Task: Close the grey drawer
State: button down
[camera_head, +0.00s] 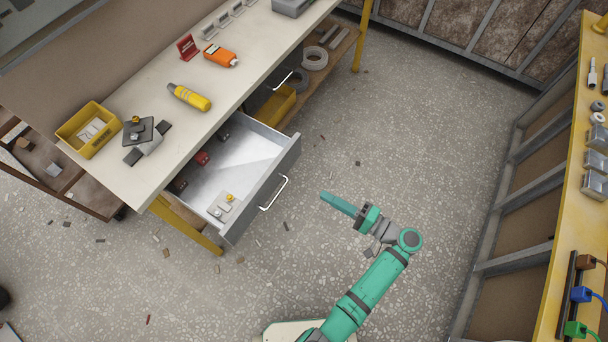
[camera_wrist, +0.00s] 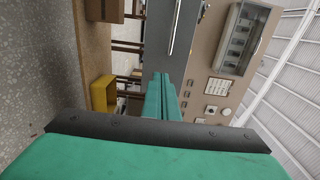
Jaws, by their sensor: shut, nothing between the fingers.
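The grey drawer (camera_head: 263,190) stands pulled out from under the workbench, with a pale handle (camera_head: 274,193) on its front. Inside it lie small red and dark items and a grey piece with yellow knobs. My gripper (camera_head: 327,197) is shut and empty, to the right of the drawer front and apart from it, pointing towards it. In the wrist view my shut fingers (camera_wrist: 162,82) point at the grey drawer front (camera_wrist: 172,45), with its handle (camera_wrist: 176,28) near the top.
The workbench top (camera_head: 180,125) holds a yellow bin (camera_head: 88,130), a yellow tool (camera_head: 189,97) and an orange device (camera_head: 220,56). A second bench (camera_head: 575,220) runs along the right. The floor between is open, with small scattered debris.

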send_near(283, 170)
jog(key=x, duration=0.6)
jog(key=shift+a+f, duration=0.1)
jog(key=shift+a, duration=0.05)
dwell(0.3)
